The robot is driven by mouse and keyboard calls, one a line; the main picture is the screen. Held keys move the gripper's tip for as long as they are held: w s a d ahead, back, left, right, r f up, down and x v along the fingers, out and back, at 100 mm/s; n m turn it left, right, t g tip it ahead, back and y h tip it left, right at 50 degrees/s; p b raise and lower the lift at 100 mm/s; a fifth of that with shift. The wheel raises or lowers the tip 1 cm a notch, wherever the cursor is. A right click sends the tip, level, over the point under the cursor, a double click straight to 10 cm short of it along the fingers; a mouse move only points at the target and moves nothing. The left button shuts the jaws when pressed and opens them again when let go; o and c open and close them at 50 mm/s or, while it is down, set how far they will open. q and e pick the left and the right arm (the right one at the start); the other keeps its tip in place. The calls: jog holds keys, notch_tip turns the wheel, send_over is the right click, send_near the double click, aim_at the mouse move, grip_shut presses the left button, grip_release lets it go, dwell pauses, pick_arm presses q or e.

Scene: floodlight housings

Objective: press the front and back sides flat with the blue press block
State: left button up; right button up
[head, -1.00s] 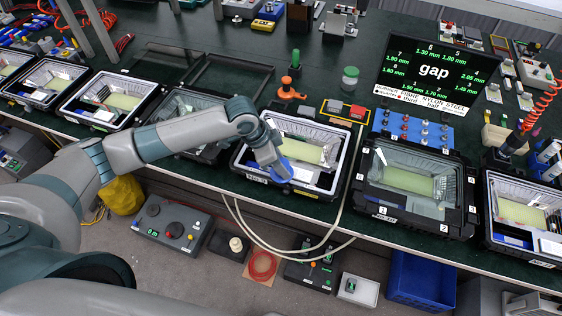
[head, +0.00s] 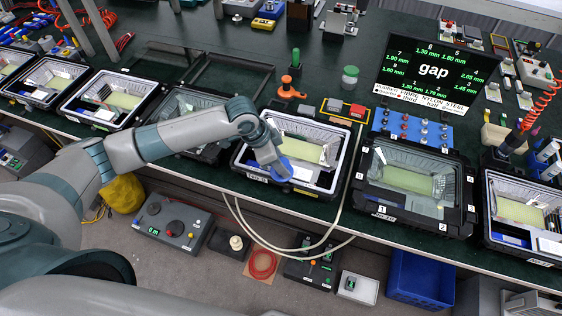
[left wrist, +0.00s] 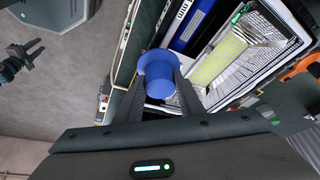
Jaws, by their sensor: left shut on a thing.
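The blue press block (head: 280,169) is held by my left gripper (head: 272,160) at the front edge of the middle floodlight housing (head: 343,170). This housing has a pale rim, a reflective inside and a yellow-green panel. In the left wrist view the block (left wrist: 158,72) is a blue cylinder with a wider rim, gripped between both dark fingers (left wrist: 160,98). The housing (left wrist: 245,75) lies just right of it there. I cannot tell whether the block touches the rim. The gripper and block hide part of the front side. My right gripper is not in view.
A black-framed housing (head: 372,206) stands close on the right, and a dark one (head: 180,108) on the left. Behind are an orange-based tool (head: 287,92), a green-lidded jar (head: 349,76) and a gap display (head: 436,70). Pale cables hang over the bench's front edge.

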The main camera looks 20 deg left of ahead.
pick_arm(q)
jog(key=shift+f, duration=0.2)
dwell(0.7)
jog(key=shift+f+b, duration=0.3)
jog(key=shift+f, duration=0.25)
dwell(0.3)
jog(key=shift+s+f, duration=0.1)
jog(key=shift+f, duration=0.2)
dwell(0.4)
jog(key=shift+r+p, duration=0.9)
jog(key=shift+r, duration=0.05)
jog(key=shift+r+p, duration=1.6)
jog(key=shift+r, duration=0.05)
jog(key=shift+w, duration=0.2)
